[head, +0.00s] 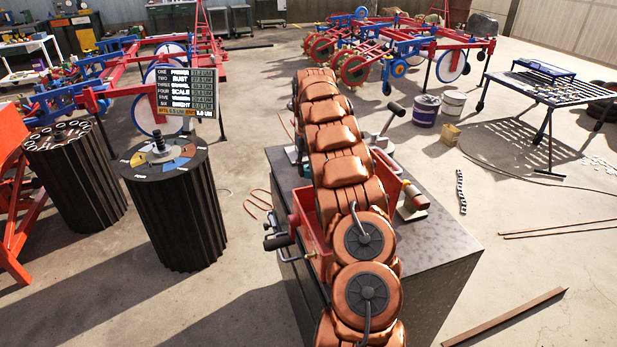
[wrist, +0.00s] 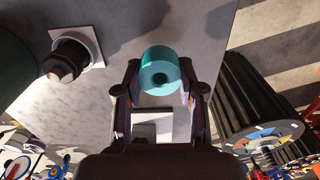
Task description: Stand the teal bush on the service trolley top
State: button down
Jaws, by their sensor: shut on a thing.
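The teal bush (wrist: 160,72) is a short ring with a dark bore, between the fingertips of my gripper (wrist: 162,85) in the wrist view. My gripper is shut on it. Below it in that view is a grey bench top (wrist: 205,45) with a pale square plate (wrist: 160,125); the gap between bush and surface is hard to judge. I cannot tell for sure which piece of furniture is the service trolley.
The dark bench (head: 435,255) holds a red tray (head: 312,228) and a copper-coloured part (head: 412,200). Left stand two ribbed drums, one with a coloured dial (head: 165,160). A slatted table (head: 545,90) stands at right. Open floor lies between, with bars and a hose on it.

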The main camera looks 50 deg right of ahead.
aim_at(308, 177)
jog(key=shift+f, duration=1.9)
jog(key=shift+f, duration=0.15)
jog(key=c, duration=0.7)
grip_release()
notch_tip(308, 177, up, 12)
